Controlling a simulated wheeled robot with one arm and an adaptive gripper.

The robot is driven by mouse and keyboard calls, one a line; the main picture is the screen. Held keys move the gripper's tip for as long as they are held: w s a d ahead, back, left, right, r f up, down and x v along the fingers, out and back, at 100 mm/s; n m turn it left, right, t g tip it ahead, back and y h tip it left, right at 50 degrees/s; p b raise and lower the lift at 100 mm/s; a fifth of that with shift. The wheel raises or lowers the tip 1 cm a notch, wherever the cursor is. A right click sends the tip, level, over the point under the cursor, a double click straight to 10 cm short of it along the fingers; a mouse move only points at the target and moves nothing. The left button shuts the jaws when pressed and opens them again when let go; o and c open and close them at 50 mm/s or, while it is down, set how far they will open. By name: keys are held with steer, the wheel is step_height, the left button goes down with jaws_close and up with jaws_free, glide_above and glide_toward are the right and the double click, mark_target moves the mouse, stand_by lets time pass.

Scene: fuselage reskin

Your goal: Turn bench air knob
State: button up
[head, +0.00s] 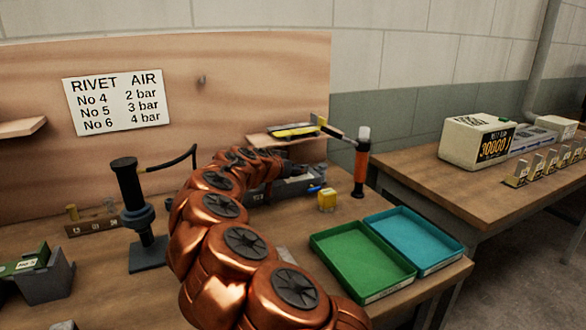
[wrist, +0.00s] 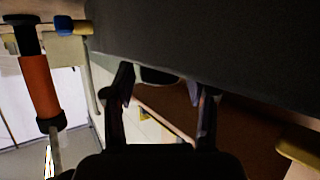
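No air knob can be clearly made out. My gripper (head: 293,170) is over the back of the bench, beside a long grey box (head: 290,187) and below a small wooden shelf. In the wrist view my gripper (wrist: 166,80) has its two dark fingers spread apart. A dark grey surface (wrist: 200,35) fills the top of that view, close to the fingertips. A small rounded dark shape (wrist: 157,75) shows between the tips; I cannot tell whether it is a knob or whether the fingers touch it.
Green (head: 320,245) and blue (head: 455,246) trays lie at front right. A black upright device (head: 130,195) stands left. A "RIVET AIR" sign (head: 117,101) hangs on the wooden backboard.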

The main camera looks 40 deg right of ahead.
steer(key=c, duration=0.9)
steer(key=shift+n+t, duration=0.3)
steer(key=shift+t, duration=0.2)
steer(key=shift+s+n+t+y, duration=0.2)
steer(key=shift+n+t+y, duration=0.2)
steer(key=shift+n+t, duration=0.3)
steer(key=shift+r+n+t+y+p, duration=0.1)
steer(key=shift+n+t+y+p, duration=0.6)
steer(key=shift+n+t+p, duration=0.4)
steer(key=n+t+p, duration=0.1)
steer(key=p, duration=0.1)
steer(key=n+y+p, duration=0.1)
steer(key=p, duration=0.1)
steer(key=shift+s+d+r+t+y, duration=0.1)
steer(key=shift+d+r+t+y, duration=0.1)
steer(key=shift+t+y, duration=0.15)
steer(key=n+t+y+p, duration=0.1)
steer(key=p, duration=0.4)
steer(key=shift+n+y, duration=0.35)
steer(key=shift+n, duration=0.05)
steer(key=n+t+y+p, duration=0.1)
steer(key=p, duration=0.3)
steer(key=shift+s+d+n+y+p, duration=0.1)
steer(key=shift+n+y+p, duration=0.2)
steer(key=shift+f+n+t+y+p, duration=0.3)
steer(key=shift+n+t+y+p, duration=0.1)
steer(key=shift+p, duration=0.45)
